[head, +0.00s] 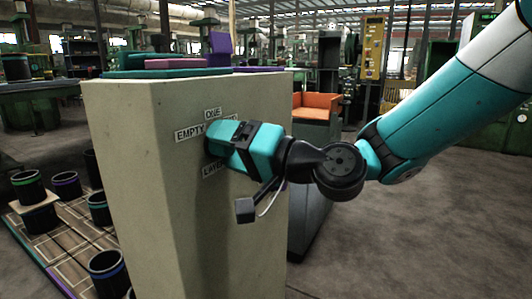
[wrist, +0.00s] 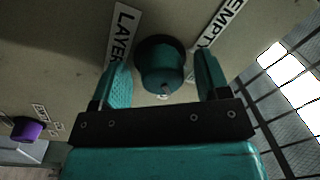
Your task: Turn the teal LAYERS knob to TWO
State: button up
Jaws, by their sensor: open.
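The teal knob (wrist: 162,66) sticks out from the panel in the wrist view, on a dark round base. A small pale mark shows on its near end; I cannot tell which label it faces. My gripper (wrist: 163,75) is open, with one finger on each side of the knob and a gap visible on both sides. The LAYERS label (wrist: 123,34) is left of the knob and the EMPTY label (wrist: 217,22) is right. In the head view my gripper (head: 217,138) is at the panel and hides the knob. The ONE label (head: 212,113) shows above; the label at right is mostly covered.
A purple knob (wrist: 28,128) with small labels is on the same panel, at lower left in the wrist view. The beige cabinet (head: 140,190) carries teal, pink and purple pieces on top. Black sleeves with coloured bands (head: 107,272) stand at left. Floor at right is clear.

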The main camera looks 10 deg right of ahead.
jog(key=shift+d, duration=0.1)
jog(key=b+v, duration=1.3)
jog(key=v, duration=0.4)
jog(key=shift+f, duration=0.15)
jog(key=shift+s+d, duration=0.1)
jog(key=shift+d, duration=0.05)
jog(key=s+a+f+n+g+h+p, duration=0.35)
jog(key=s+a+g+h+p, duration=0.2)
jog(key=p, duration=0.65)
jog(key=s+d+n+g+h+p, duration=0.4)
jog(key=s+g+h+p, duration=0.15)
jog(key=s+p, duration=0.2)
notch_tip(320, 180, up, 37)
jog(key=p, duration=3.7)
jog(key=shift+w+d+m, duration=0.25)
jog(key=shift+d+m, duration=0.1)
